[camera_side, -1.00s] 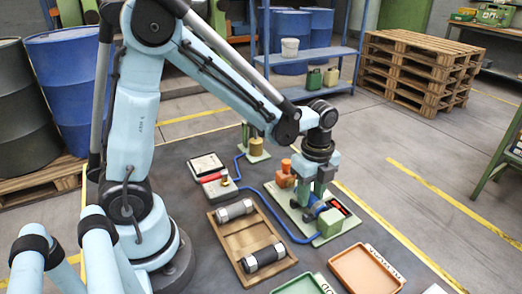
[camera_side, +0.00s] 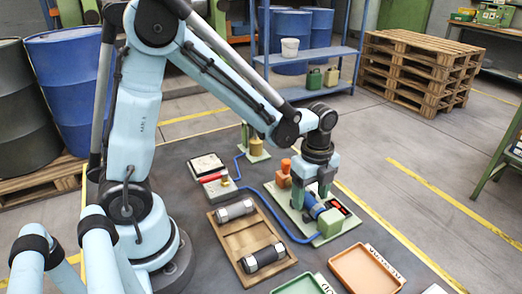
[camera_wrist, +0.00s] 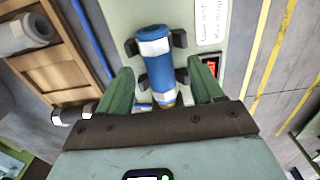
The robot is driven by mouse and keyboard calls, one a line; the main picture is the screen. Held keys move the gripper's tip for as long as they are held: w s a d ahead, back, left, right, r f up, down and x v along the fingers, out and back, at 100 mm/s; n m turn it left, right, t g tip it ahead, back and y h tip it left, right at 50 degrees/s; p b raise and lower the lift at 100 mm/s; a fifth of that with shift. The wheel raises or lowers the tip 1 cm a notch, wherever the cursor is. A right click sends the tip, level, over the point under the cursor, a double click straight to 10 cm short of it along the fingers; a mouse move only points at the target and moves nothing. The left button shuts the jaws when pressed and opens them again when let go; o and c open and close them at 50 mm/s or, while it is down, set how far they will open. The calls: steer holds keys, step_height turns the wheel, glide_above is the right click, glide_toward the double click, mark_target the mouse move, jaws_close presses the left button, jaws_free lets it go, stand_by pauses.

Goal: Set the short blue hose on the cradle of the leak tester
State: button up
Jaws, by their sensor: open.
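The short blue hose (camera_wrist: 159,72) has white bands and lies between the dark prongs of the cradle (camera_wrist: 181,39) on the leak tester's pale green plate (camera_wrist: 188,12). In the side view the hose (camera_side: 313,206) lies low under my gripper (camera_side: 317,193). In the wrist view my gripper (camera_wrist: 161,90) is open, one green finger on each side of the hose's near end, with gaps to it. The hose's underside and its contact with the cradle are hidden.
An orange tray (camera_side: 366,270) lies in front. An orange-topped part (camera_side: 284,174) stands on the plate close to my gripper.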

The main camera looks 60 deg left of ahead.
steer(key=shift+r, duration=0.15)
step_height(320, 180, up, 12)
steer(key=s+a+f+n+t, duration=0.1)
steer(key=s+n+t, duration=0.6)
steer(key=n, duration=1.1)
steer(key=shift+a+f, duration=0.3)
steer(key=shift+a, duration=0.2)
